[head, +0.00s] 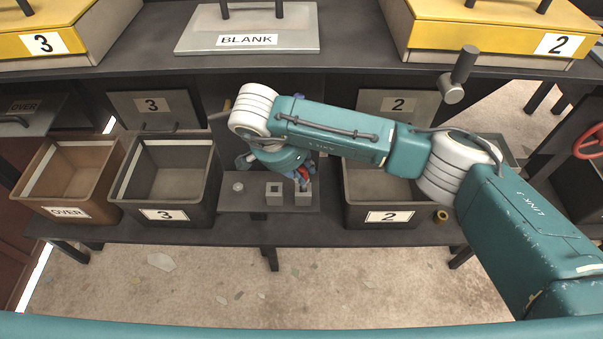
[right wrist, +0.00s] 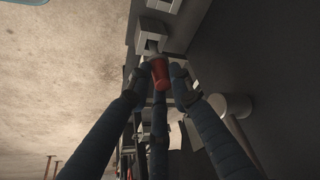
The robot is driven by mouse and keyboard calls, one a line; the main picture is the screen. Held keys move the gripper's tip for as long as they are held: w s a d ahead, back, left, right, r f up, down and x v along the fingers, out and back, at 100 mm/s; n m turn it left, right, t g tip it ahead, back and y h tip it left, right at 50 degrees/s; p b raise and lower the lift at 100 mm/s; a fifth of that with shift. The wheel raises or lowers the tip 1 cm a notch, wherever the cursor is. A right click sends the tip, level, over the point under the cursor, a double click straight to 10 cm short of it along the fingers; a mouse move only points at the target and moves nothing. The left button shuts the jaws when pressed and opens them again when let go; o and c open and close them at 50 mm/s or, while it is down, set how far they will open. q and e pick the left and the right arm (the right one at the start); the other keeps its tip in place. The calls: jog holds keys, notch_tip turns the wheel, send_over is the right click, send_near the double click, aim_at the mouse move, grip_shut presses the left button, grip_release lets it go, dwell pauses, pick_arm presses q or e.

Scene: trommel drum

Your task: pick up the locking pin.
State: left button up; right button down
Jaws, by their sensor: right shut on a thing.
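The locking pin has a red grip (right wrist: 160,76) and shows between the fingers of my right gripper (right wrist: 157,70) in the right wrist view. The fingers are shut on the red grip. Its far end points at a small grey block (right wrist: 152,30); I cannot tell whether the tip is still inside the block's hole. In the head view a bit of red (head: 302,173) shows just above the right grey block (head: 303,195), with my right gripper (head: 297,178) around it, partly hidden by my own arm. My left gripper is not in view.
The blocks stand on a small grey shelf (head: 240,206) between the bin labelled 3 (head: 166,214) and the bin labelled 2 (head: 389,216). A second holed block (head: 274,195) is close by on the left. The upper bench edge (head: 220,72) runs above.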

notch_tip(320, 180, up, 4)
jog(key=shift+f+p, duration=0.15)
jog(key=shift+p, duration=0.4)
pick_arm(q)
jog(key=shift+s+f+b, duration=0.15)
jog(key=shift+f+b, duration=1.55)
jog(key=shift+b, duration=0.8)
pick_arm(e)
jog(key=s+a, duration=1.2)
jog(key=shift+s+a+f, duration=0.25)
jog(key=shift+s+a, duration=0.15)
